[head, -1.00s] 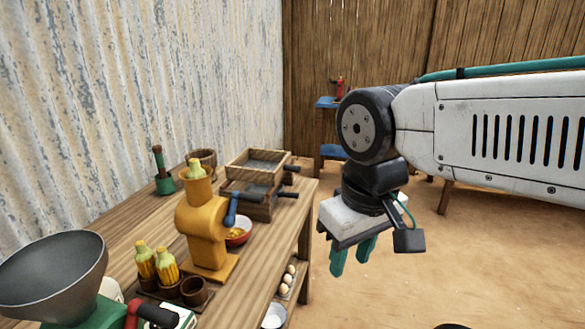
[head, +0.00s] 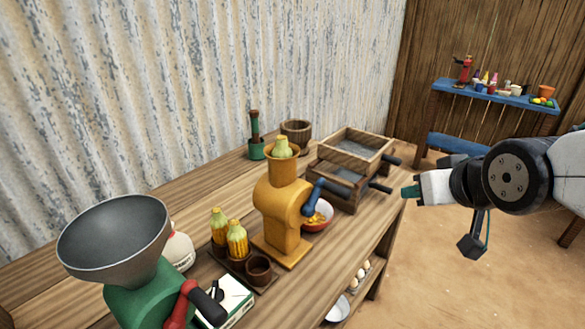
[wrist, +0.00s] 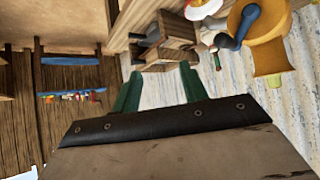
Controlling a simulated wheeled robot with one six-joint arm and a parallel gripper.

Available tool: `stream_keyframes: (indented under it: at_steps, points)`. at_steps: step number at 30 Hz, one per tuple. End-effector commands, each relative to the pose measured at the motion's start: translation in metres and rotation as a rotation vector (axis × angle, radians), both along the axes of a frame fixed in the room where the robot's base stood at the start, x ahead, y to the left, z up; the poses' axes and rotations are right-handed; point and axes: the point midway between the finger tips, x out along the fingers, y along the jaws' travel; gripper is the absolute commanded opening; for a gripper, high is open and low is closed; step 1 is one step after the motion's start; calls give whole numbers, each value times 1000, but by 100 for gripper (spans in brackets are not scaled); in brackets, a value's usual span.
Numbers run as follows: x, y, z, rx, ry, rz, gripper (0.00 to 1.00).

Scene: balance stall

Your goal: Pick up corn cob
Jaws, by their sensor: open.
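Two yellow corn cobs with pale green tops stand in cups on a wooden holder; in the head view the left corn cob (head: 219,229) is behind the right corn cob (head: 237,241). Another corn cob (head: 282,147) sticks out of the top of the yellow sheller (head: 280,208), its lower part hidden. My gripper (head: 408,192) is at the right of the head view, beyond the table's right edge, pointing left. In the wrist view my gripper (wrist: 158,88) shows two green fingers apart with nothing between them.
A blue shelf (head: 490,98) with small items stands at the back right.

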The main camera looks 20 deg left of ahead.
Motion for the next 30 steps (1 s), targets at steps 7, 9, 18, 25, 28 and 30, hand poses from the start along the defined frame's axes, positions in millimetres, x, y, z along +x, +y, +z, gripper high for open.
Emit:
stream_keyframes:
  at_steps: [7,9,18,25,28,30]
  points:
    - [24,149,10,216,-372,240,43]
    - [18,178,14,276,-450,286,43]
    - [3,230,25,405,-598,364,43]
    - [21,248,25,408,-602,364,43]
    - [31,257,23,408,-602,364,43]
    - [39,265,22,407,-602,363,43]
